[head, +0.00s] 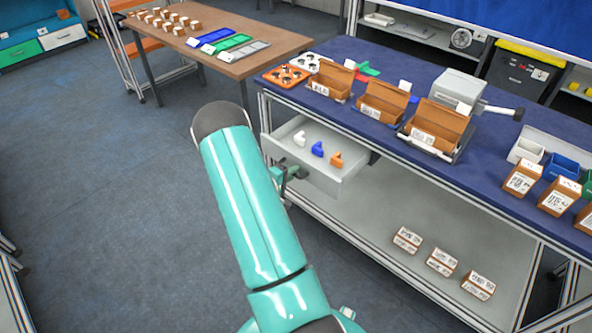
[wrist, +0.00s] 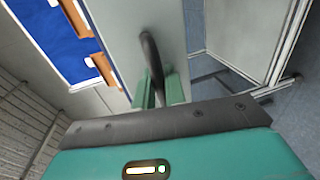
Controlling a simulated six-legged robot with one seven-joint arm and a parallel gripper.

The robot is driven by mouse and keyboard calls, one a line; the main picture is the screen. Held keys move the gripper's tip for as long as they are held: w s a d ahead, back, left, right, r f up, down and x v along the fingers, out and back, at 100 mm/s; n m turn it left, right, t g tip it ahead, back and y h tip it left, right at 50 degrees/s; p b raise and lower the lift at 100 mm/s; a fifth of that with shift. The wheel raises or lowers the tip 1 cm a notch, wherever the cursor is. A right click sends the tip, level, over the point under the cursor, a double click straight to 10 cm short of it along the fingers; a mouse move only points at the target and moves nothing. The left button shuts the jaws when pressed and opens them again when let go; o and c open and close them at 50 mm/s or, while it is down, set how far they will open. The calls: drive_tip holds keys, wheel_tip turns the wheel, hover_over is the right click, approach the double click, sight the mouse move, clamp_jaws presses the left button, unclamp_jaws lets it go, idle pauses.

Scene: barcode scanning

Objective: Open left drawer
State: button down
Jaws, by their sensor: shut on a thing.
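The left drawer (head: 341,180) hangs under the blue workbench and is pulled out, with its inside showing. In it lie a white part (head: 299,139), a blue part (head: 318,149) and an orange part (head: 336,160). My gripper (head: 285,176) is at the drawer's front in the head view, partly behind my arm. In the wrist view my gripper (wrist: 161,92) is shut on the dark curved drawer handle (wrist: 152,55), against the grey drawer front (wrist: 115,28).
The blue workbench top (head: 327,113) carries open cardboard boxes (head: 383,101) and a grey device (head: 459,88). Small boxes (head: 442,262) stand on the lower shelf. A brown table (head: 215,52) stands behind. The floor (head: 90,180) at left is clear.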

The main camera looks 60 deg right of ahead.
drive_tip(key=shift+s, duration=0.1)
drive_tip(key=c, duration=1.8)
unclamp_jaws()
drive_tip(key=shift+c, duration=0.2)
drive_tip(key=v, duration=1.3)
drive_tip(key=shift+a, duration=0.35)
drive_tip(key=shift+r, duration=0.1)
